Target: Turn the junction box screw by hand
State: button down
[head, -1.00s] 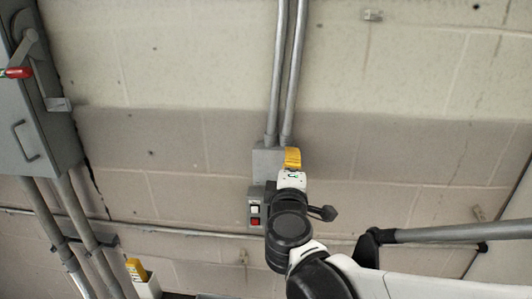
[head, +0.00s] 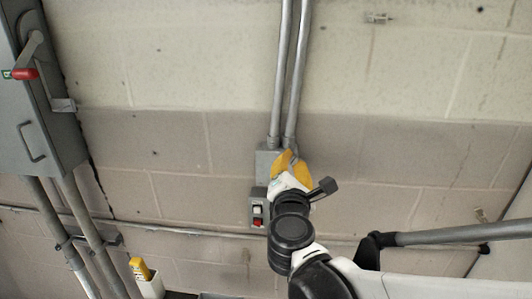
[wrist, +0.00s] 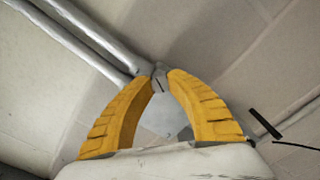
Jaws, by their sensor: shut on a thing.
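The grey junction box (head: 267,163) is on the block wall at the foot of two vertical conduits, partly hidden behind my gripper. My gripper (head: 289,154), with two yellow ribbed fingers, is at the box's right side. In the wrist view the fingertips of my gripper (wrist: 161,74) close on the small grey screw (wrist: 159,81), whose slotted head shows between them. The grey face of the box shows below the screw, between the fingers. In the head view the screw is hidden by the fingers.
A switch box (head: 258,208) with a white and a red button sits just below the junction box, close to my wrist. Two conduits (head: 285,75) run up from the box. A grey cabinet (head: 40,110) with a red-handled lever is at the left. The upper right wall is mostly clear.

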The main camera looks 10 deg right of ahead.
jog(key=shift+n, duration=1.5)
jog(key=c, duration=1.2)
grip_release()
jog(key=shift+c, duration=0.2)
jog(key=v, duration=1.2)
jog(key=shift+r, duration=0.1)
